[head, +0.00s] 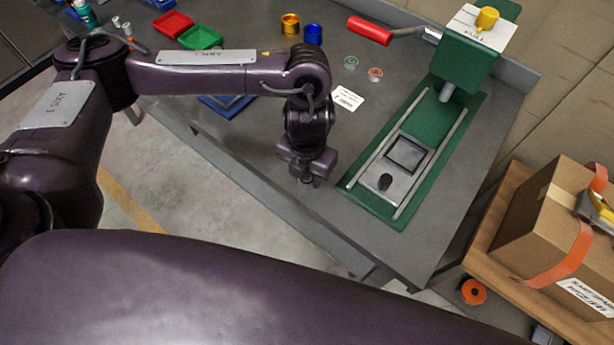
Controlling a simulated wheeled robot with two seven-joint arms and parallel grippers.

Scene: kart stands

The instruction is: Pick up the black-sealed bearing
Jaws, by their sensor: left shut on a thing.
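My left gripper (307,178) points down above the grey bench, near its front edge and left of the green press. It is shut on a small dark thing at its fingertips, which fits the black-sealed bearing (308,183); the jaws hide most of it. Two other small ring-shaped bearings lie on the bench behind: one with a green seal (350,62) and one with a red-orange seal (375,74). My right gripper is not in view.
A cardboard box (545,215) is at right.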

